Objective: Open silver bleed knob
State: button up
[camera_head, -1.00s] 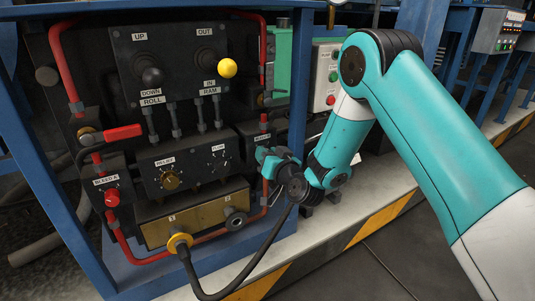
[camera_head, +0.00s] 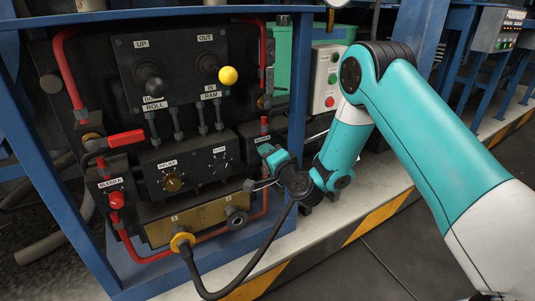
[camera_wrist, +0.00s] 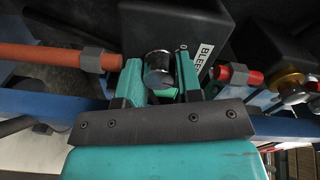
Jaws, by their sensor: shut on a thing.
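The silver bleed knob (camera_wrist: 158,70) is a short, shiny cylinder with a dark end, beside a white label that begins "BLEE" (camera_wrist: 204,57) in the wrist view. My gripper (camera_wrist: 160,74) has one teal finger on each side of the knob and is shut on it. In the head view my gripper (camera_head: 258,184) is at the right side of the black valve panel, below the small label at the upper right of the gold block. The knob itself is hidden there by my gripper and wrist.
A red knob (camera_head: 116,200) and a red-handled valve (camera_head: 126,138) are on the panel's left. A gold block (camera_head: 190,225) with a black hose (camera_head: 202,280) is below. A blue post stands right of the panel.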

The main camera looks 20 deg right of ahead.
jog(key=m+p, duration=0.1)
jog(key=m, duration=0.4)
jog(key=shift+d+m, duration=0.1)
jog(key=shift+m, duration=0.2)
dwell(0.4)
jog(key=o, duration=0.9)
jog(key=shift+o, duration=0.2)
